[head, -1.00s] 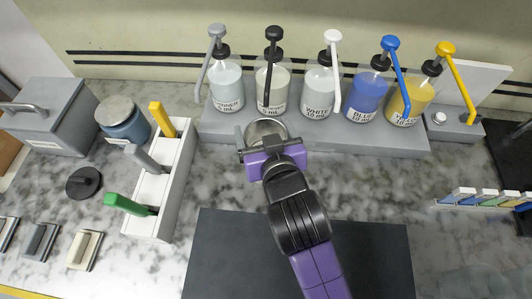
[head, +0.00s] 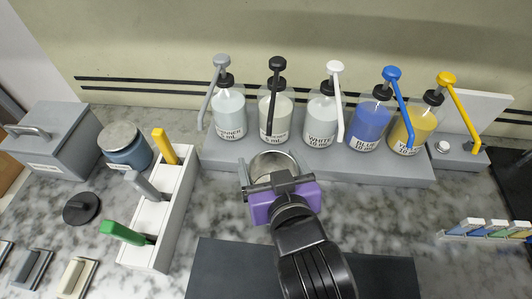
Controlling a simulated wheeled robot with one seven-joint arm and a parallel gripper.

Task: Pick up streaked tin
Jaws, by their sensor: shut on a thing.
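The tin (head: 273,163), an open round metal can with a shiny grey rim, is in the head view just in front of the bottle rack. Its streaks are too small to make out. My gripper (head: 271,183), with a purple body, reaches it from the near side and is shut on it. The tin looks upright. My gripper and wrist hide its lower near side, and whether it clears the counter is hard to tell.
A grey rack (head: 385,170) with several pump bottles stands right behind the tin. A white holder (head: 150,252) with coloured-handled tools and a blue lidded jar (head: 127,152) stand left. A dark mat (head: 215,270) lies in front. Marble counter right of my gripper is clear.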

